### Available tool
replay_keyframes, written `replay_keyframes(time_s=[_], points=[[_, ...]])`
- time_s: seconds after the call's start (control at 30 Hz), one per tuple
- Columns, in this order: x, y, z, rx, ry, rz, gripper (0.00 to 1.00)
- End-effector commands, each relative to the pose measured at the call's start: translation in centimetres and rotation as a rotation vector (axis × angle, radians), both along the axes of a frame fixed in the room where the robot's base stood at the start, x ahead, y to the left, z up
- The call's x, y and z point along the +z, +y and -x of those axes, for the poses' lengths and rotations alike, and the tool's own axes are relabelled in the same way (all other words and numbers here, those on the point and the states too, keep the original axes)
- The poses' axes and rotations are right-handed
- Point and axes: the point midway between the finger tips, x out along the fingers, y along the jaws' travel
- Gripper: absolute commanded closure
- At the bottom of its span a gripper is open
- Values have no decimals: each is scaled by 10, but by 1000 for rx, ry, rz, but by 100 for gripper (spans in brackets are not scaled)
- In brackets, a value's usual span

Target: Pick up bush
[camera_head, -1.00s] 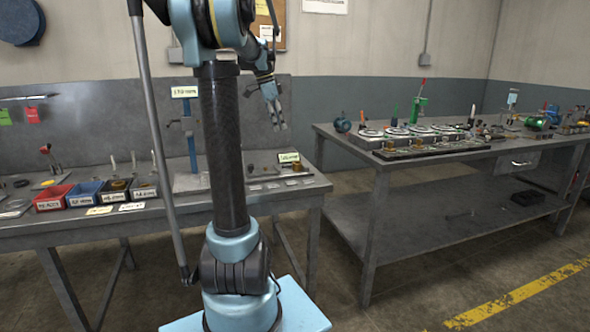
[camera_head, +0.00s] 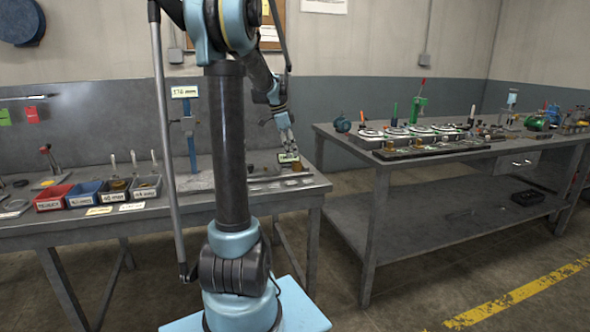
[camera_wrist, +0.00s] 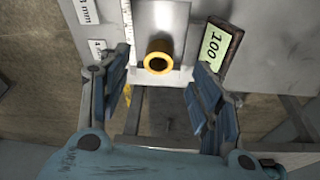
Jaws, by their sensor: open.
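The bush is a yellow brass ring (camera_wrist: 158,47) with a dark bore, seen from above in the wrist view. It stands on a light grey plate (camera_wrist: 176,18) near the bench's front edge. In the head view a small brass-coloured bush (camera_head: 298,168) shows at the right end of the left bench. My gripper (camera_wrist: 158,98) is open and empty. Its two blue fingers spread left and right, and the bush lies between and ahead of them, apart from both. In the head view my gripper (camera_head: 288,143) points down above that bench end.
A green display reading 100 (camera_wrist: 214,45) stands close to the right finger. A ruler-like scale (camera_wrist: 127,20) lies left of the bush. Labelled bins (camera_head: 103,192) and a blue stand (camera_head: 191,145) are on the left bench. A second bench (camera_head: 385,165) stands to the right.

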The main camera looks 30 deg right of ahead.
Motion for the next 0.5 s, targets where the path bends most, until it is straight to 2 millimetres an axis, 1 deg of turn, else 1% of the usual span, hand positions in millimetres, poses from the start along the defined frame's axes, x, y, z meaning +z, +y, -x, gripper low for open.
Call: replay_keyframes(time_s=[0.17,0.37,0.5], points=[[-9,-4,1,-1,0,0,42],[-32,-18,7,-2,0,0,42],[-46,-21,8,0,0,0,42]])
